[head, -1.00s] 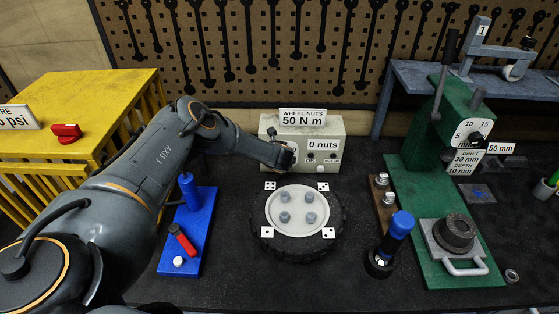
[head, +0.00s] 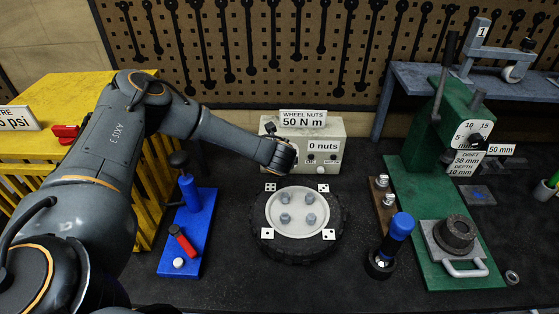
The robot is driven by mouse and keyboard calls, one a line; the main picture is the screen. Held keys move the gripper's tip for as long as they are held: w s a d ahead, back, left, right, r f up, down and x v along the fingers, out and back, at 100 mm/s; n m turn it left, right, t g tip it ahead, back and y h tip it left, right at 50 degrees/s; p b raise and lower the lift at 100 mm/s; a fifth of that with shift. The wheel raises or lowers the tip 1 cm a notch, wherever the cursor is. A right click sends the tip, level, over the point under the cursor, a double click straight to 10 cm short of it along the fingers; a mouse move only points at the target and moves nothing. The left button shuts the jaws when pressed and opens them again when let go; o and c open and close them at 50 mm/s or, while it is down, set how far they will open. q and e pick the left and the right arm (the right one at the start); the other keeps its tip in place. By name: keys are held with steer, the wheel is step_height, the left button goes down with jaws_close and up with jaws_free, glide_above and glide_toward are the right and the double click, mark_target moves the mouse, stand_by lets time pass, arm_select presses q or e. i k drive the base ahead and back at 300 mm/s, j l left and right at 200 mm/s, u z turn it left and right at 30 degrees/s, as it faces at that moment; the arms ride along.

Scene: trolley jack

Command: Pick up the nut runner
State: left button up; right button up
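My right gripper is not in view.
A wheel (head: 292,251) with several nuts lies in the middle. The controller box (head: 327,132) reads "0 nuts". A green press (head: 440,240) stands right of the tool, and a wooden block (head: 381,217) with bolts is behind it. A blue stand (head: 190,248) is at left.

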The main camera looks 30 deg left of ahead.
mark_target(403, 225)
steer(key=k+l, duration=1.2)
steer(key=k, duration=0.05)
